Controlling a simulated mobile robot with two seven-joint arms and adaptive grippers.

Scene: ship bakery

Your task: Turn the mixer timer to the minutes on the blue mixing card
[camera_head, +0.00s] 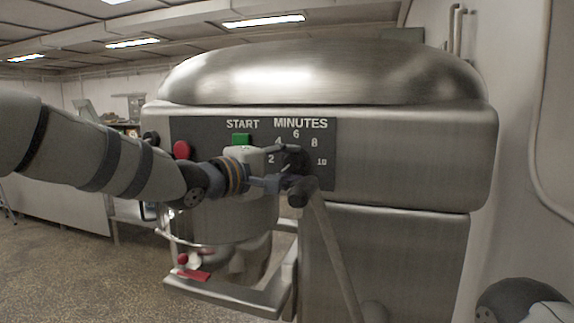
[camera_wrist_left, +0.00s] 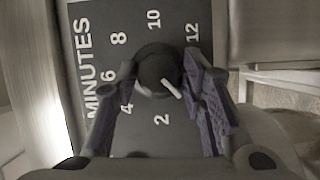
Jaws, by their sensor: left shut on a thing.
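The mixer timer knob (camera_wrist_left: 152,66) is dark and round with a white pointer line, on a dark panel (camera_wrist_left: 85,12) marked MINUTES. In the left wrist view the pointer slants to the lower right, toward the right finger, in the gap between 2 and 12 and nearer 2. My left gripper (camera_wrist_left: 160,72) is shut on the knob, with one finger on each side. In the head view my left gripper (camera_head: 290,172) is at the dial and largely hides the knob. The numbers 6, 8 and 10 show there. The blue mixing card and my right gripper are in neither view.
A green START button (camera_head: 241,139) and a red button (camera_head: 181,150) are left of the dial. A grey lever (camera_head: 334,252) slants below my left gripper, close to it. The mixer bowl (camera_head: 235,218) is below the panel. A wall with pipes stands at the right.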

